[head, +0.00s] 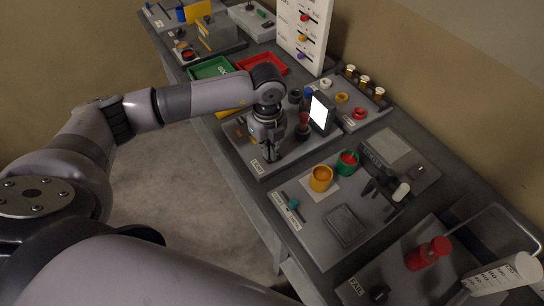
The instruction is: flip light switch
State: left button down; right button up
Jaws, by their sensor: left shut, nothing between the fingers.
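A grey board (299,153) with a small label at its front corner lies on the table. A bright white lit panel (320,113) in a dark frame stands on its far right part. My left gripper (270,157) points down over the front left part of this board, left of the lit panel. Its fingers are shut and empty. The gripper covers part of the board, and I cannot make out the switch itself or whether the fingers touch it. My right gripper is not in view.
Behind the board are a green tray (210,68), a red tray (262,63) and an upright white panel (303,35). Nearer are a yellow cup (321,178), a green cup (347,163) and a red object (428,253). A wall runs along the table's far side.

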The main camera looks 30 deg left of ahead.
pick_arm(q)
jog(key=shift+f+b, duration=0.5)
jog(key=shift+f, duration=0.2)
jog(key=shift+r, duration=0.1)
jog(key=shift+r+p, duration=2.35)
jog(key=shift+r, duration=1.15)
